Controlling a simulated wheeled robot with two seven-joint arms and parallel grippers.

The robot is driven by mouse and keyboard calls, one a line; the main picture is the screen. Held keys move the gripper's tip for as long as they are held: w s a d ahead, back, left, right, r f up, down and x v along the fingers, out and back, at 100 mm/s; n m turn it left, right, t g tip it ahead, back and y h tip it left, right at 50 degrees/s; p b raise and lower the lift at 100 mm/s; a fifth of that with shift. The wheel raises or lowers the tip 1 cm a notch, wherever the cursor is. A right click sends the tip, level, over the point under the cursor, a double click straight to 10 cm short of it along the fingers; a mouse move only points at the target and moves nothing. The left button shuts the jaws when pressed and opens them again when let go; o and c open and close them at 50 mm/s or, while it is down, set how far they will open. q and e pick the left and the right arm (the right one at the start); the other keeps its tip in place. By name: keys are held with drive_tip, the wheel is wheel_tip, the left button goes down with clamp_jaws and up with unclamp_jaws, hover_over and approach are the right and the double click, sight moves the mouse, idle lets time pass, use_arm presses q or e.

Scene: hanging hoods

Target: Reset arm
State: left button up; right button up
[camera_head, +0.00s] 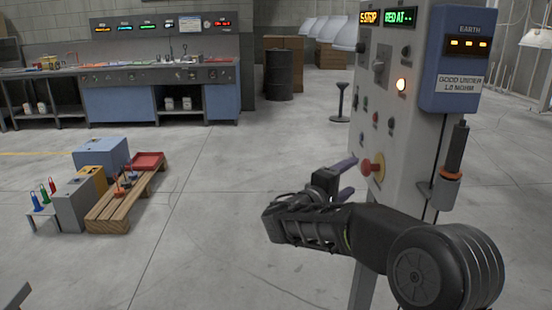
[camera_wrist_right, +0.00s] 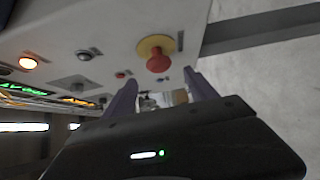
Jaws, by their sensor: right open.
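My right gripper (camera_head: 343,178) is open and empty, just left of the control panel (camera_head: 398,150) in the head view. Its two purple-grey fingers (camera_wrist_right: 160,95) stand apart in the right wrist view. A red mushroom button on a yellow ring (camera_head: 372,168) is on the panel's front, near the fingertips. The button also shows in the right wrist view (camera_wrist_right: 158,60), beyond the fingers and apart from them.
A blue box labelled EARTH (camera_head: 456,60) is on the panel's right side. A wooden pallet (camera_head: 125,200) with a red tray (camera_head: 148,161) stands on the floor at left, beside several boxes. A workbench (camera_head: 160,90) and a dark barrel (camera_head: 279,75) stand behind. The middle floor is clear.

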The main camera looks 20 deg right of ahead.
drive_tip(key=a+f+n+y, duration=0.1)
drive_tip(key=a+f+y, duration=0.2)
drive_tip(key=f, duration=0.3)
drive_tip(key=w+a+f+n+y, duration=0.1)
drive_tip(key=a+f+n+y, duration=0.1)
drive_tip(key=a+f+y, duration=0.3)
drive_tip(key=a+f+n+y, duration=0.1)
drive_tip(key=a+f, duration=0.1)
drive_tip(key=f, duration=0.6)
drive_tip(key=s+a+f+g+y+p, duration=0.1)
drive_tip(key=s+a+f+g+y, duration=0.15)
drive_tip(key=a+f, duration=0.45)
drive_tip(key=s+a+f+g+y+p, duration=0.1)
drive_tip(key=s+a+f+y, duration=0.3)
drive_tip(key=a+f, duration=0.3)
drive_tip(key=s+a+f+m+g+y+p, duration=0.1)
drive_tip(key=s+a+f+m+y+p, duration=0.5)
drive_tip(key=s+a, duration=0.6)
drive_tip(key=s+f+m+g+p, duration=0.1)
drive_tip(key=s+m, duration=0.1)
drive_tip(key=s, duration=0.5)
drive_tip(key=s+f+m+g+h+p, duration=0.1)
drive_tip(key=s+f+m+p, duration=0.1)
drive_tip(key=s, duration=0.6)
drive_tip(key=shift+s+f+m+g, duration=0.2)
drive_tip(key=shift+f+m+g, duration=0.15)
drive_tip(key=shift+m, duration=0.15)
